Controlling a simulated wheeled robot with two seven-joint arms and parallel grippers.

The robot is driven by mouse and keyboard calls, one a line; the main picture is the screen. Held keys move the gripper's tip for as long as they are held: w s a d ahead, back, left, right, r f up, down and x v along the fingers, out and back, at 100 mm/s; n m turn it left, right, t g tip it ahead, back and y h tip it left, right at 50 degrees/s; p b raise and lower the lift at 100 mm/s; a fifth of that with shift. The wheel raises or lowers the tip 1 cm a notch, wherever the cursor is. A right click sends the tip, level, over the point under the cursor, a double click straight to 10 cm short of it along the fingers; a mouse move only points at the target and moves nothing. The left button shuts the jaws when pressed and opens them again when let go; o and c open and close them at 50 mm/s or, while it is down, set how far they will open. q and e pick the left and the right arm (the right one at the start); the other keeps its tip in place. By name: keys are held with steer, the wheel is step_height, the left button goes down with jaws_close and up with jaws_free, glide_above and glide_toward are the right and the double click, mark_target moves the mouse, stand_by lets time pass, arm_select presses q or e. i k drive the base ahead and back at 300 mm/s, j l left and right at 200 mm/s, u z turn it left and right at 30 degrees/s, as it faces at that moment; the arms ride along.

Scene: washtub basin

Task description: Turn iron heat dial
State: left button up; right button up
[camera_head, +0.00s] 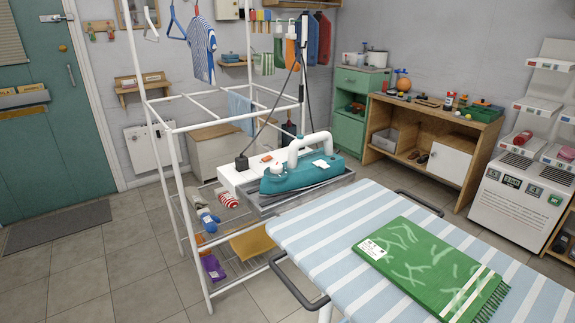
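A large teal iron (300,178) with a thick white arched handle (309,142) rests on a grey metal tray (262,209) at the end of the ironing board. A rounded white knob-like part (277,169) is at the iron's left end, under the handle. A small white patch (322,163) lies on its top at the right. I cannot tell which part is the heat dial, or how it is set. Neither of my grippers is in view.
The striped ironing board (340,225) bears a folded green cloth (420,262). Dark loops stick out at its sides. A white pipe rack (176,190) stands left of the iron; a black rod and cord rise behind it.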

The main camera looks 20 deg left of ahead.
mark_target(276, 168)
steer(key=i+j+z, duration=0.2)
steer(key=j+z, duration=0.2)
steer(key=j, duration=0.7)
steer(key=j+z, duration=0.4)
steer(key=j, duration=0.7)
